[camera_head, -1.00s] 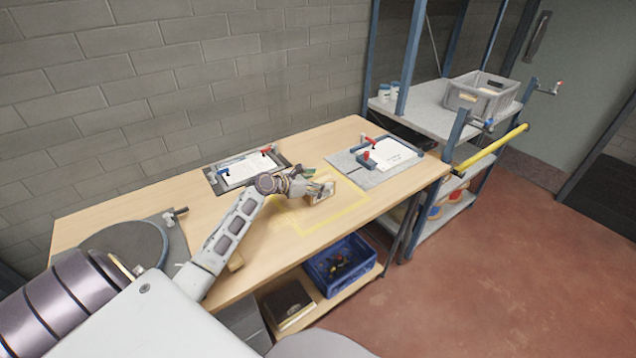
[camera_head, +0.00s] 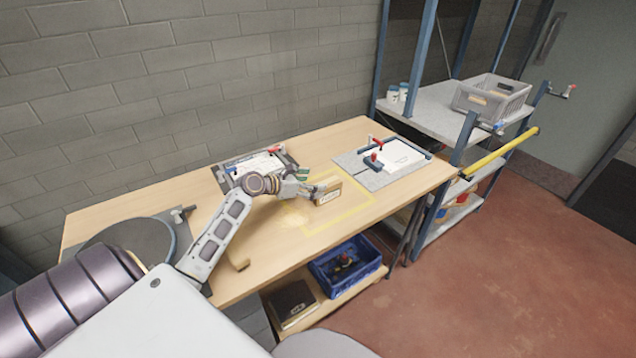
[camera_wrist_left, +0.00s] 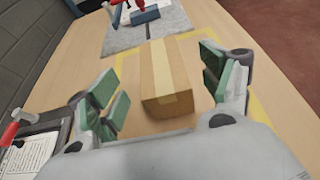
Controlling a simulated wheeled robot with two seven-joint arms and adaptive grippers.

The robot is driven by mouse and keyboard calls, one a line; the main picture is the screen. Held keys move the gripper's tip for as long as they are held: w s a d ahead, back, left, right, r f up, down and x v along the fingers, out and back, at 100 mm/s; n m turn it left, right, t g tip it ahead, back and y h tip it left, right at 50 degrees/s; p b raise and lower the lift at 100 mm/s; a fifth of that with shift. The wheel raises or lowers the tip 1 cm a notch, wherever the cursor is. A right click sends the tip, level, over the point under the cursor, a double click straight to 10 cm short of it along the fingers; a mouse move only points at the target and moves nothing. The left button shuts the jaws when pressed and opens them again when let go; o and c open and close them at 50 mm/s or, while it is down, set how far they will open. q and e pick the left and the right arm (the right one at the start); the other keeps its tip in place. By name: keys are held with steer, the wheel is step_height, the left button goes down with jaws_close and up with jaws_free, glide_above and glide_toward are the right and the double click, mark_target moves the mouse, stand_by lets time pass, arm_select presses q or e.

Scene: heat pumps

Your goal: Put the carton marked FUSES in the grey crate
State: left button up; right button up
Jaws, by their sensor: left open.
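A small brown carton (camera_head: 328,192) with a pale label, its lettering too small to read, sits on the wooden table inside a yellow marked outline. In the left wrist view the carton (camera_wrist_left: 168,80), with a tape strip along its top, lies between the green-padded fingers, with a gap on both sides. My left gripper (camera_head: 312,190) is open around it; it also shows in the left wrist view (camera_wrist_left: 165,100). The grey crate (camera_head: 490,98) stands on the upper shelf of the rack at the right and holds some items. My right gripper is not in view.
A grey board with red-handled clamps and a paper (camera_head: 385,165) lies beyond the carton; a similar clamped board (camera_head: 232,180) lies at the wall side. A blue bin (camera_head: 362,277) sits below the table. A yellow rail (camera_head: 490,162) runs along the rack.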

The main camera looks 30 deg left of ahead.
arm_select(q)
steer(key=v, duration=0.6)
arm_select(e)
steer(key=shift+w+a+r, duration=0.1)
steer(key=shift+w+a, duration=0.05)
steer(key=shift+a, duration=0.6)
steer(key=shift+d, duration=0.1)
